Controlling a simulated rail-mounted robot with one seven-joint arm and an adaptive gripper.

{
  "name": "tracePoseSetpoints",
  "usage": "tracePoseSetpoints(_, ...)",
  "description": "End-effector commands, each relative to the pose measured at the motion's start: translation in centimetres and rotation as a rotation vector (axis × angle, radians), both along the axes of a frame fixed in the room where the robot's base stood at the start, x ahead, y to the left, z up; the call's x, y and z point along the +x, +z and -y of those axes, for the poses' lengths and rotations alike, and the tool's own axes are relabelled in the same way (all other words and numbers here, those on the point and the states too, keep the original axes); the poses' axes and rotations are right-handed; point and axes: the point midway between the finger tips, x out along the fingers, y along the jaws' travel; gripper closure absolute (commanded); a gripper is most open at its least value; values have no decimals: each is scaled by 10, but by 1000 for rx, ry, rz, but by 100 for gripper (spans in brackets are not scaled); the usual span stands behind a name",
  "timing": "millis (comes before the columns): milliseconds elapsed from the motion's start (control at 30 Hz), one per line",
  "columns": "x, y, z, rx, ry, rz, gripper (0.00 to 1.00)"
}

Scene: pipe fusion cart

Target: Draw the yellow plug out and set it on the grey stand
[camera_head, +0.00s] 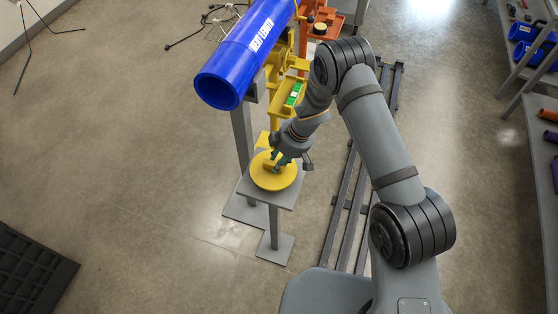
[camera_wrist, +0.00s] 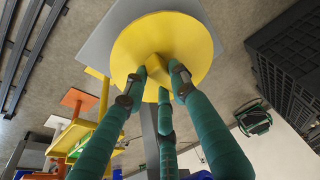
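The yellow plug (camera_head: 286,181) is a round disc with a small knob at its middle. It is over the square top of the grey stand (camera_head: 287,201) in the head view, lying flat on it or very close above; I cannot tell whether they touch. My gripper (camera_head: 274,163) is above the disc with its fingers around the knob. In the wrist view the plug (camera_wrist: 205,45) fills the top middle, with a corner of the grey stand (camera_wrist: 96,45) behind it. The green fingers (camera_wrist: 159,74) close around the yellow knob and appear to grip it.
A large blue pipe (camera_head: 220,83) lies on the yellow cart (camera_head: 287,100) just behind the stand, its near end open. A dark slatted rail (camera_head: 346,205) runs along the floor to the right. A black crate (camera_head: 32,272) is at lower left.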

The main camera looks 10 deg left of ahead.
Motion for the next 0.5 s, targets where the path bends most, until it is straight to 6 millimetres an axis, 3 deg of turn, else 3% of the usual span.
tracePoseSetpoints(367, 0, 0, 0, 0, 0, 0, 52)
tracePoseSetpoints(500, 0, 0, 0, 0, 0, 0, 52)
